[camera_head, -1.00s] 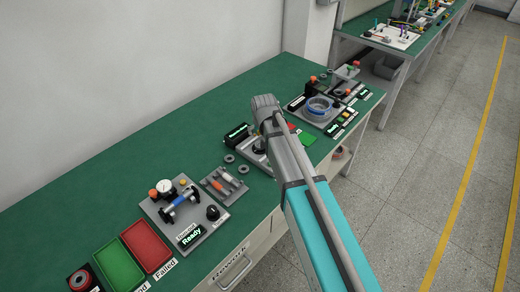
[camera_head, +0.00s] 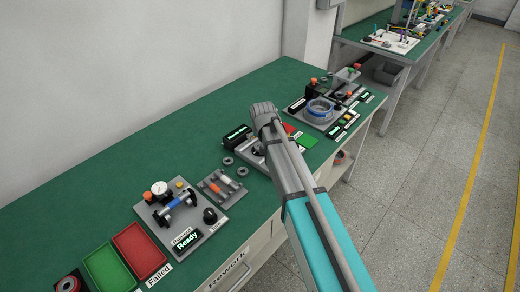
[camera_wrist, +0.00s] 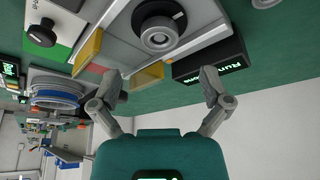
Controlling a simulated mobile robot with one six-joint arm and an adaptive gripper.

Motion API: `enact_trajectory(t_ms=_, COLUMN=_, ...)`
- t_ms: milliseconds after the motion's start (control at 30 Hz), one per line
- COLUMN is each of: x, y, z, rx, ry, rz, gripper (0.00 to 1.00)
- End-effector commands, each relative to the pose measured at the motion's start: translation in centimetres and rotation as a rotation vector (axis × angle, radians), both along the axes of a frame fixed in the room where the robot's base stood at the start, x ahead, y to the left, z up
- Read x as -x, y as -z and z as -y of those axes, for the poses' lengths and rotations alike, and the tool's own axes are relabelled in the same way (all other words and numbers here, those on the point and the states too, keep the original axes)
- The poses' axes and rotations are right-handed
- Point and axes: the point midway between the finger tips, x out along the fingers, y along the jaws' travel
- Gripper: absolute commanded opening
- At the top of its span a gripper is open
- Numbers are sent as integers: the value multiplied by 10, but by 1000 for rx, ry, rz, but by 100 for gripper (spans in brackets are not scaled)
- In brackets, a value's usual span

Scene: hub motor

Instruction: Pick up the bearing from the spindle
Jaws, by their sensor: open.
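In the wrist view, a small grey ring that looks like the bearing (camera_wrist: 159,40) sits around the centre of a black round spindle (camera_wrist: 152,9) on a grey fixture. My gripper (camera_wrist: 163,82) is open, with its two fingers spread wide and nothing between them. In the picture, the bearing lies above the gap between the fingertips, apart from both. In the head view, my arm covers most of this fixture (camera_head: 247,148), and the bearing and my fingertips are hidden.
Yellow blocks (camera_wrist: 148,75) and a black display box (camera_wrist: 211,64) with green lettering stand close to the fingers. A fixture with a blue ring (camera_head: 320,107) is farther along the bench. Loose grey rings (camera_head: 228,161) lie left of my arm. The back of the green bench is clear.

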Motion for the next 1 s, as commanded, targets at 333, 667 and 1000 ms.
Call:
enact_trajectory(t_ms=333, x=0, y=4, z=-1, rx=0, ry=-1, rz=0, gripper=97)
enact_trajectory(t_ms=667, x=-5, y=27, z=-2, rx=0, ry=-1, rz=0, gripper=97)
enact_trajectory(t_ms=1000, x=-13, y=48, z=-3, rx=0, ry=-1, rz=0, gripper=97)
